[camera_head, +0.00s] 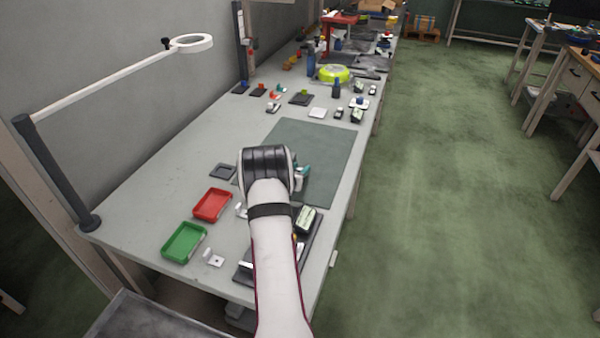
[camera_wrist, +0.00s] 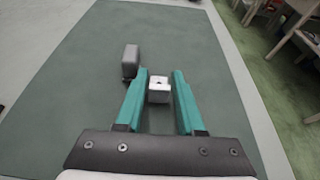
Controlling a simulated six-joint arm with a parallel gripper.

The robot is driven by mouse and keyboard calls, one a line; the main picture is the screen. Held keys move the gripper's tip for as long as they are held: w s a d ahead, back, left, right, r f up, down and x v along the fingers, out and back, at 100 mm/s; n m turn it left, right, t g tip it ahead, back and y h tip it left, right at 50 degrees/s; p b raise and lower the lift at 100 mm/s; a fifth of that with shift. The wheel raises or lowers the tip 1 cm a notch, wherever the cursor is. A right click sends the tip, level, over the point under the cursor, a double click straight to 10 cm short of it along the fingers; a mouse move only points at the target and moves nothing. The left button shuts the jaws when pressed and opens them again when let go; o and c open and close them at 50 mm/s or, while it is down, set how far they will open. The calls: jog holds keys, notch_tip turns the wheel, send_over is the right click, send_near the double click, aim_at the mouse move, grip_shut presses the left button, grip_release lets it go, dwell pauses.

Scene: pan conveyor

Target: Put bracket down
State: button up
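My gripper (camera_wrist: 160,80) has two teal fingers, seen over the dark green mat (camera_wrist: 85,75) in the wrist view. A small pale block with a dark hole in its top (camera_wrist: 159,96), which looks like the bracket, sits between the fingers and about fills the gap. A grey upright piece (camera_wrist: 130,60) stands just beyond the left finger. I cannot tell whether it belongs to the bracket. In the head view my wrist hides most of the gripper; a teal finger (camera_head: 304,170) shows at its right, over the near part of the mat (camera_head: 318,145).
A red tray (camera_head: 212,205) and a green tray (camera_head: 184,243) stand on the bench at left, with a small white part (camera_head: 214,259) nearby. A dark square plate (camera_head: 222,171) lies left of the mat. Several small parts and a yellow-green round item (camera_head: 334,73) are farther back. The mat's far part is clear.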

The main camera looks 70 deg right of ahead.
grip_shut()
jog(key=shift+r, duration=0.3)
jog(key=r, duration=0.4)
jog(key=shift+s+a, duration=0.1)
jog(key=shift+s, duration=0.25)
jog(key=s+a+r, duration=0.2)
jog(key=s+r, duration=0.4)
jog(key=s, duration=0.4)
jog(key=w+f, duration=0.2)
jog(key=w, duration=0.3)
jog(key=w+a+f, duration=0.1)
jog(key=w+f, duration=0.1)
jog(key=w, duration=0.3)
jog(key=w+a+f, duration=0.1)
jog(key=w+f, duration=0.1)
jog(key=w, duration=0.3)
jog(key=shift+w, duration=0.2)
jog(key=shift+w+f, duration=0.15)
jog(key=shift+f, duration=0.95)
jog(key=shift+w+f, duration=0.15)
jog(key=shift+f, duration=0.95)
